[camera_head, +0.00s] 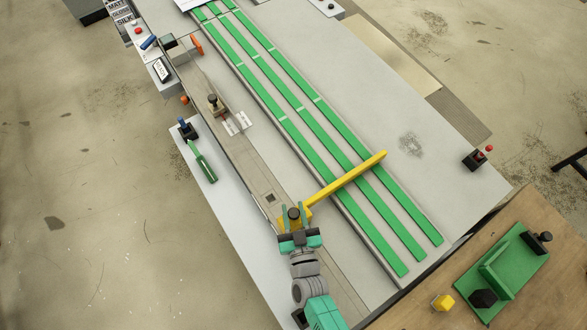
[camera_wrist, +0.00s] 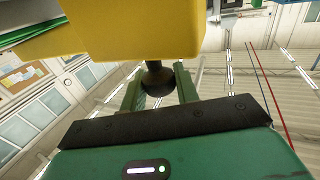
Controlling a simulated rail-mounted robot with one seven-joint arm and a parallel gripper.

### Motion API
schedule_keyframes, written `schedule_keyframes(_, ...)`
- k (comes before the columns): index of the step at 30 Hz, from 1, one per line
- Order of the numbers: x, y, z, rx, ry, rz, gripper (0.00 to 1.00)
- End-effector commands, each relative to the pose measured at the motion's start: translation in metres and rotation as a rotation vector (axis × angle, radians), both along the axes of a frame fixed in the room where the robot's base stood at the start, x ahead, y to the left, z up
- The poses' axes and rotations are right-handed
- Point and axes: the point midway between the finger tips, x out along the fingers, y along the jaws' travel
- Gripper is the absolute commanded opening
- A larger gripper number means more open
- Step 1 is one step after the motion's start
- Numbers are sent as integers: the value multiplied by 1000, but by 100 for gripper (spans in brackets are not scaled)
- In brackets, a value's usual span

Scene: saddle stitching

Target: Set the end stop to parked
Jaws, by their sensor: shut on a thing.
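The end stop is a yellow bar (camera_head: 347,179) that lies across the three green belts near their front end. Its yellow base sits on the grey rail at the left, with a black knob (camera_head: 293,213) on it. My gripper (camera_head: 291,215) is at that base, its two fingers on either side of the knob and shut on it. In the wrist view the yellow block (camera_wrist: 140,30) fills the top, and the dark round knob (camera_wrist: 157,80) sits between my green fingers. Any markings under the base are hidden by my gripper.
A second knob (camera_head: 212,99) stands farther up the rail beside a small white label (camera_head: 237,123). A green-handled tool (camera_head: 205,167) lies on the left ledge. A red-button box (camera_head: 477,158) is at the right edge. A wooden table (camera_head: 410,305) holds a green device (camera_head: 502,265).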

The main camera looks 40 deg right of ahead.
Motion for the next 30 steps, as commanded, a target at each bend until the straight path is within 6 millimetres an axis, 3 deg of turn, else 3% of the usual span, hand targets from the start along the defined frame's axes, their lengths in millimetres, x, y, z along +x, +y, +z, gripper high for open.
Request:
schedule_keyframes(1,-19,5,4,-1,2,3,0)
schedule_keyframes(6,-73,15,2,-1,1,4,0)
schedule_keyframes(15,-144,27,1,-2,-1,5,0)
schedule_keyframes(22,-172,32,1,-1,-2,5,0)
schedule_keyframes(30,-180,33,1,-2,-3,5,0)
